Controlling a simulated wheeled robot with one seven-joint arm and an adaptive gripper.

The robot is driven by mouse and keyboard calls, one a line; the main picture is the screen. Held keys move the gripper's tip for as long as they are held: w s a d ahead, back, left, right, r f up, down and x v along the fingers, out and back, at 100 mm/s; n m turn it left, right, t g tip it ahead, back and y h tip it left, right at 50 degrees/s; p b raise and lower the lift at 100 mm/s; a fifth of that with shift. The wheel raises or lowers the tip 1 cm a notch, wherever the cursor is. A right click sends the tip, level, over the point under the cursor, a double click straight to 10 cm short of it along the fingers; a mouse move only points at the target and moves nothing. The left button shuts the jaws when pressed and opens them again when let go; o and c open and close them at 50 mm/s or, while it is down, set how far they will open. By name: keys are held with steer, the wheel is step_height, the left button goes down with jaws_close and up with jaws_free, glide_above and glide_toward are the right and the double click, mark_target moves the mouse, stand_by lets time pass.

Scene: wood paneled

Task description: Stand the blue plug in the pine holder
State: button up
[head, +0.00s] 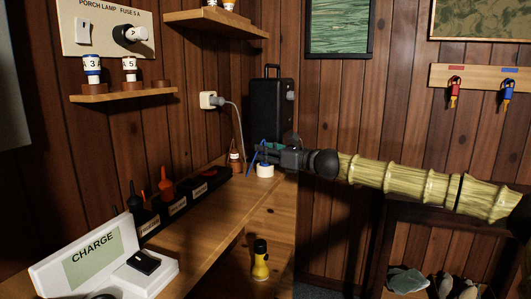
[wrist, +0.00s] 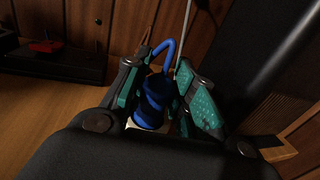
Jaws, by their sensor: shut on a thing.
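The blue plug (wrist: 154,92), with a curved blue loop on top, stands between the two green-padded fingers of my gripper (wrist: 163,98) in the wrist view. My gripper is shut on it. In the head view, my gripper (head: 266,153) is above the far end of the wooden bench, and a thin bit of the blue loop shows at its left. A pale, round piece (head: 265,170) is directly below the fingers, and a pale edge shows under the plug in the wrist view. It may be the pine holder. I cannot tell whether the plug touches it.
A black rack (head: 180,200) with labelled slots lies along the wall. A black case (head: 272,110) stands behind.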

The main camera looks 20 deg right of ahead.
steer(key=shift+f+b, duration=0.3)
steer(key=shift+f, duration=0.15)
steer(key=o, duration=1.1)
steer(key=v, duration=1.2)
